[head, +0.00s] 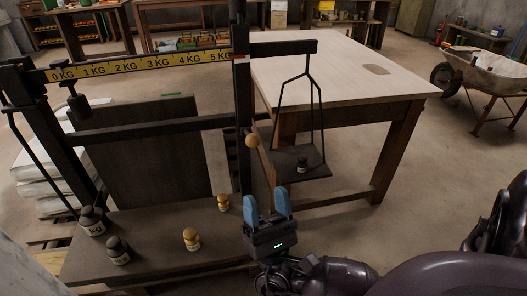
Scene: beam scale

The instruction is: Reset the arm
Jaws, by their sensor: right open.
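My right gripper (267,205) is open with blue fingertips pointing up. It is empty and shows in front of the scale post, at the right end of the scale's base. The beam scale has a yellow ruler (140,65) marked in KG and a hanging pan (300,164) on its right. On the dark base (160,225) stand two dark weights (93,220) (118,250) at the left and two yellow weights (191,239) (223,203) nearer the gripper. My left gripper is not in view.
A wooden table (345,75) stands behind the pan, mostly bare on top. A wheelbarrow (487,72) is at the far right. White sacks (45,186) are stacked at the left. The floor (420,175) right of the table is clear.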

